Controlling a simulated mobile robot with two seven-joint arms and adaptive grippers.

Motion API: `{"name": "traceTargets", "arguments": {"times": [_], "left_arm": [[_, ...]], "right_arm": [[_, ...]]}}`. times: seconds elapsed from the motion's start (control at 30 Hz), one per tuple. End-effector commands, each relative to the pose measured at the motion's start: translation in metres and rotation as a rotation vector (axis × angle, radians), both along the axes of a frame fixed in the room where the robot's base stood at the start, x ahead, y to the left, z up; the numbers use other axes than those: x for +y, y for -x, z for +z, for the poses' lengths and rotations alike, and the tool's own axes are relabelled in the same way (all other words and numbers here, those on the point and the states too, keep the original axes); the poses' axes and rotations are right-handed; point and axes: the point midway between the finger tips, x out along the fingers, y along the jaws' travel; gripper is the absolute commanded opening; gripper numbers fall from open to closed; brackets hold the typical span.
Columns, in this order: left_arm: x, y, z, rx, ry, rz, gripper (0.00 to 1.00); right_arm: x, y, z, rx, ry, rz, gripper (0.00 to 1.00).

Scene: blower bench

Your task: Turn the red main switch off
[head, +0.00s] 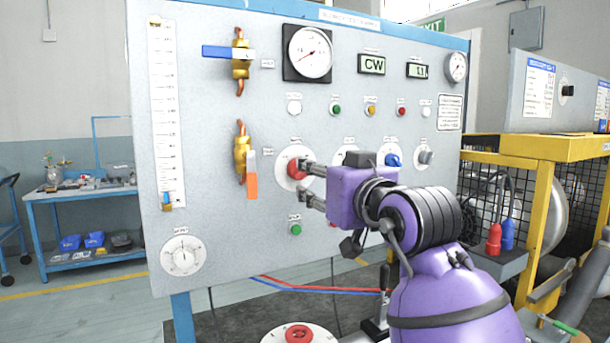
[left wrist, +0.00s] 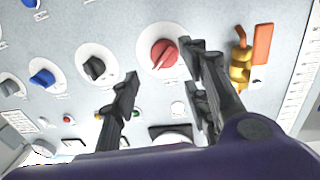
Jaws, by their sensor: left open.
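The red main switch (head: 294,170) is a round red knob on a white disc, low in the middle of the grey panel. My left gripper (head: 304,179) is open in front of the panel, its upper finger at the knob's right edge and its lower finger below and to the right. In the left wrist view, the red knob (left wrist: 164,54) lies between the open fingertips of the left gripper (left wrist: 158,62), closer to the right finger. I cannot tell whether that finger touches it. My right gripper is not in view.
A black knob (left wrist: 92,68) and a blue knob (head: 392,160) sit along the same row. A brass valve with an orange lever (head: 251,177) is left of the red switch. A green button (head: 296,229) is below it. A yellow frame (head: 540,205) stands at the right.

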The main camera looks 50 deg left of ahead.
Motion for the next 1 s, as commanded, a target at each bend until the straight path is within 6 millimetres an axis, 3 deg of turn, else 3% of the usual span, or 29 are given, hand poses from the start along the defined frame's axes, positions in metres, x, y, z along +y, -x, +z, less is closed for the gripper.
{"name": "traceTargets", "arguments": {"times": [0.4,0.8,1.0], "left_arm": [[0.058,-0.022,0.002,-0.001,-0.002,0.001,0.42],[0.067,-0.026,0.001,-0.001,-0.002,-0.001,0.42],[0.067,-0.026,0.001,-0.001,-0.003,-0.002,0.17]], "right_arm": [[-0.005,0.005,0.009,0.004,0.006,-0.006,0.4],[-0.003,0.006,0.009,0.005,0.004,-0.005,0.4],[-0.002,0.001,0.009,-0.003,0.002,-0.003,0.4]]}}
